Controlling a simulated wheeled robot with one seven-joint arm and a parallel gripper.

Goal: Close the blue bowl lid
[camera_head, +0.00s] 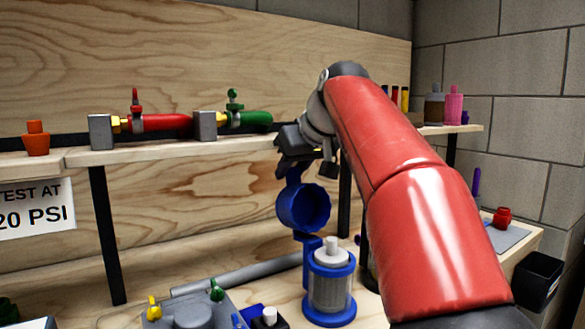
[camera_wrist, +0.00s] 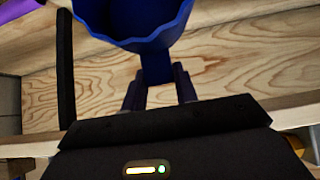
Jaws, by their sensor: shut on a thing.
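The blue bowl lid (camera_head: 303,208) stands swung up above the blue filter housing (camera_head: 329,287), its hollow side facing the head camera. A blue arm links it down to the housing's rim. The housing holds a grey filter with a white top, uncovered. My gripper (camera_head: 292,162) is above the lid, at its upper tab. In the wrist view the lid (camera_wrist: 135,22) fills the top, and my gripper's fingers (camera_wrist: 158,92) are shut on its blue tab. In the head view the fingertips are dark and hard to make out.
A shelf (camera_head: 150,153) behind carries red (camera_head: 160,122) and green (camera_head: 250,119) valve fittings and an orange cup (camera_head: 36,138). A grey pipe (camera_head: 240,275) lies behind the housing. A grey block with yellow and green knobs (camera_head: 193,312) stands at the front left.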

